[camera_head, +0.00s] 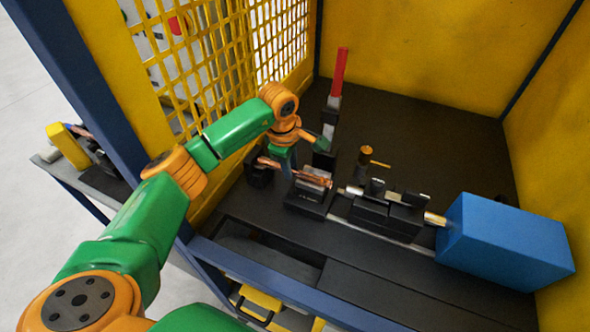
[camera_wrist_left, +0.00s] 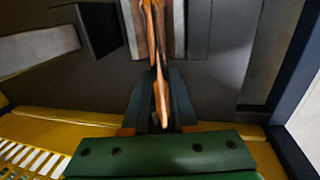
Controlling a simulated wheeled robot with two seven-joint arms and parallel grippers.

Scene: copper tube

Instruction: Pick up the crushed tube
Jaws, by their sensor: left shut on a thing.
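The copper tube (camera_head: 312,178) lies lengthwise over a black clamp block with grey jaws (camera_head: 308,200) on the bench. In the left wrist view the tube (camera_wrist_left: 161,92) runs from the block at the top down between my fingers and ends in a flattened, pointed tip. My left gripper (camera_head: 288,166) is at the tube's left end, beside the block. Its fingers (camera_wrist_left: 161,108) are shut on the tube near this end. The tube's far part is between the jaws and partly hidden. My right gripper is not in view.
A black machine carriage (camera_head: 385,215) and a blue box (camera_head: 505,242) stand to the right on the bench. A red-topped post (camera_head: 339,75) rises behind the block. Yellow walls and a yellow mesh panel (camera_head: 205,65) enclose the bench. The dark bench top is clear at the back right.

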